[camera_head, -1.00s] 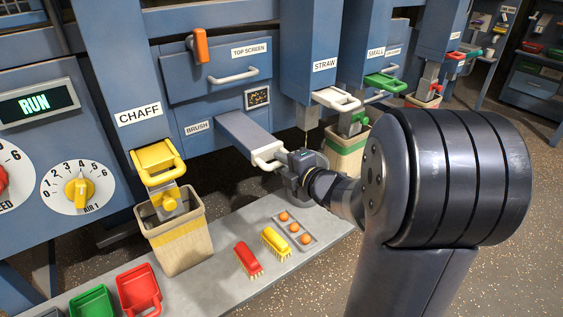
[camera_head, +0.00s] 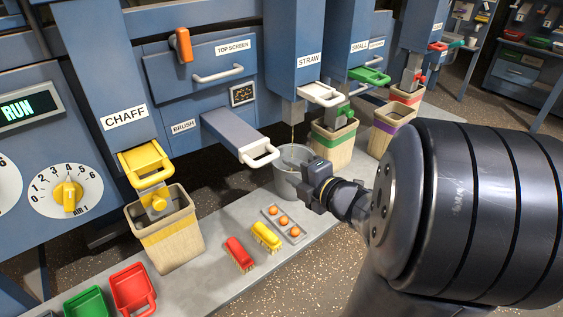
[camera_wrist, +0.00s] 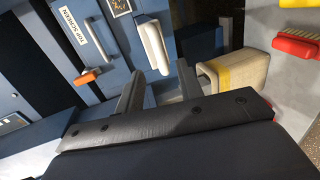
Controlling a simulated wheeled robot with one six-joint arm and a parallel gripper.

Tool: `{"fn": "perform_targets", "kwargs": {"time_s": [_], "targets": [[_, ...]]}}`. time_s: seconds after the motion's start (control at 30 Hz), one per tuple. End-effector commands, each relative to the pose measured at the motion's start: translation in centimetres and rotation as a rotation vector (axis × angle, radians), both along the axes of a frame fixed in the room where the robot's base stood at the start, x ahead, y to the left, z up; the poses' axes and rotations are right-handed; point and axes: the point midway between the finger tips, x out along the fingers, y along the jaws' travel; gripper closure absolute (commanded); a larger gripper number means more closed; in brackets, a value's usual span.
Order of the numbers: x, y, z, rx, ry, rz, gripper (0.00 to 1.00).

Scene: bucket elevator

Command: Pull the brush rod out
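The brush rod (camera_head: 232,130) is a blue-grey bar with a white loop handle (camera_head: 262,156). It sticks out of the machine beside the BRUSH label (camera_head: 184,126). My gripper (camera_head: 306,172) is to the right of the handle and apart from it, with nothing seen in it. In the wrist view my gripper's two fingers (camera_wrist: 160,85) stand apart.
A grey bucket (camera_head: 284,180) stands just behind my gripper under the STRAW spout. The chaff bin (camera_head: 165,235) is at left. A red brush (camera_head: 239,254), a yellow brush (camera_head: 266,237) and a tray of orange balls (camera_head: 270,211) lie on the grey platform in front.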

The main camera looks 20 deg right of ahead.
Motion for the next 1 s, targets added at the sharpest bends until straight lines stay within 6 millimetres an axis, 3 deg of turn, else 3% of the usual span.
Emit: {"fn": "perform_targets", "kwargs": {"time_s": [0.23,0.63,0.77,1.0], "targets": [[-1.6,-0.5,0.4,0.000,0.000,-0.001,0.65],[-1.5,-0.4,0.3,0.000,0.000,0.001,0.65],[-0.8,-0.2,0.0,0.000,0.001,0.003,0.65],[2.2,0.9,-0.8,0.000,0.000,0.006,0.65]]}}
